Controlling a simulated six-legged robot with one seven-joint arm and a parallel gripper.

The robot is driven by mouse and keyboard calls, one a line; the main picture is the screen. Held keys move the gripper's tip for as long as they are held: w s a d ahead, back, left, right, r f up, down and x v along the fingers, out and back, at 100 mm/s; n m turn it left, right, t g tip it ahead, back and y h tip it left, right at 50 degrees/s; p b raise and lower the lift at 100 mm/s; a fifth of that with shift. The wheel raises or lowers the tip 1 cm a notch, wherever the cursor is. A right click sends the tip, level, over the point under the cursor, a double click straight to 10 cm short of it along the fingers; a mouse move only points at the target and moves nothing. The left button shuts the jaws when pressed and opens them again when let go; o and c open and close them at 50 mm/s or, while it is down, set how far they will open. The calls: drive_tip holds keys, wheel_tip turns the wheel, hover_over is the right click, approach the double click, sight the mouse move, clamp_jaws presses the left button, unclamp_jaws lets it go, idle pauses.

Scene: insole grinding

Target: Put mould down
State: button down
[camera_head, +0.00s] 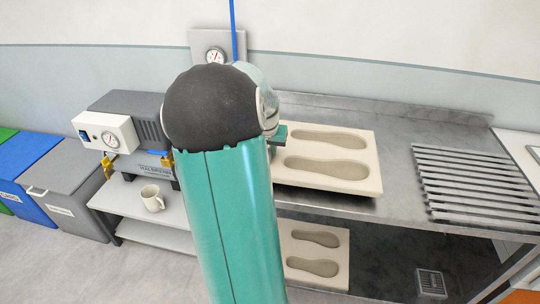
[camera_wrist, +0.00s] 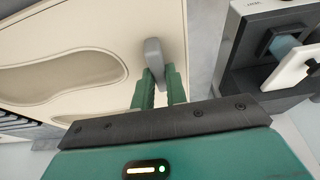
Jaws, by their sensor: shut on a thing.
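The mould (camera_head: 358,180) is a cream block with two insole-shaped hollows. In the head view it is at the metal table's left part, right of my arm. I cannot tell whether it rests on the table or is just above it. My gripper (camera_wrist: 160,82) is shut on a grey handle (camera_wrist: 154,55) at the mould's edge. The mould also shows in the wrist view (camera_wrist: 110,22). In the head view my arm hides most of my gripper and the mould's left end.
A second cream mould (camera_head: 316,239) lies on a lower level. A slatted rack (camera_head: 475,185) is on the right of the metal table (camera_head: 400,207). A machine with a gauge (camera_head: 125,130) and a mug (camera_head: 152,198) stand on the left. Bins (camera_head: 65,185) are at far left.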

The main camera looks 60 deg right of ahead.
drive_tip(key=shift+a+f, duration=0.1)
drive_tip(key=shift+f, duration=1.1)
drive_tip(key=c, duration=1.4)
unclamp_jaws()
drive_tip(key=shift+f, duration=0.15)
